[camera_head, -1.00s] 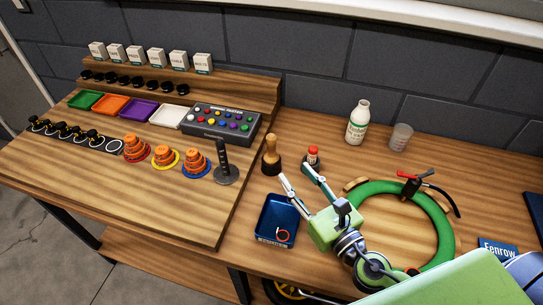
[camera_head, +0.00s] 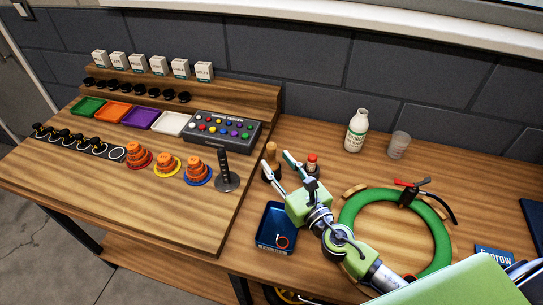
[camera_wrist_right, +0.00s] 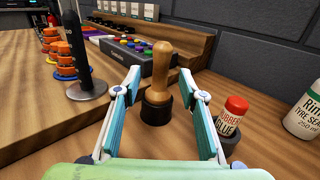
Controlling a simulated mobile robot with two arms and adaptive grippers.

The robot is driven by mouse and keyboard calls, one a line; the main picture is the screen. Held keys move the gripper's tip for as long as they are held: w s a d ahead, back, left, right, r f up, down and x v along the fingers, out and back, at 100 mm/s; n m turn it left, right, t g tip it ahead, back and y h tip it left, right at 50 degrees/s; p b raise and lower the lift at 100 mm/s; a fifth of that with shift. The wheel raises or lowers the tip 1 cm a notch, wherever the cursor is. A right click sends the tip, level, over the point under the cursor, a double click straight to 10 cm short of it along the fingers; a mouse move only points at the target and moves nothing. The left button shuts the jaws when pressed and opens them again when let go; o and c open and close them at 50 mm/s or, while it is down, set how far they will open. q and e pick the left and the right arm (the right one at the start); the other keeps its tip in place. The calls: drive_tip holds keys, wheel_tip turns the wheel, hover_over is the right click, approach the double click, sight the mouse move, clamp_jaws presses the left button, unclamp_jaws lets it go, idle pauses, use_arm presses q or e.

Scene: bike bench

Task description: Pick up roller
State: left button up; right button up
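The roller (camera_wrist_right: 161,72) looks like a wooden-handled tool standing upright in a dark round holder (camera_wrist_right: 156,110). In the head view the roller (camera_head: 271,153) is partly hidden behind my right gripper (camera_head: 277,174). In the right wrist view my right gripper (camera_wrist_right: 160,88) is open. Its two fingers are on either side of the roller's line, with the roller upright between and just beyond them; no contact is visible. My left gripper is not in view.
A red-capped rubber glue bottle (camera_wrist_right: 231,113) stands close to the right finger. A blue tray (camera_head: 276,229), a green tyre (camera_head: 438,235), a white bottle (camera_head: 356,131) and a clear cup (camera_head: 398,145) are on the bench. A black post (camera_head: 225,172) stands to the left.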

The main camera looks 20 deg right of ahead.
sight(274, 159)
drive_tip(key=w, duration=0.4)
drive_tip(key=shift+w+a+f, duration=0.15)
drive_tip(key=shift+a+f, duration=0.05)
drive_tip(key=shift+a, duration=0.15)
clamp_jaws()
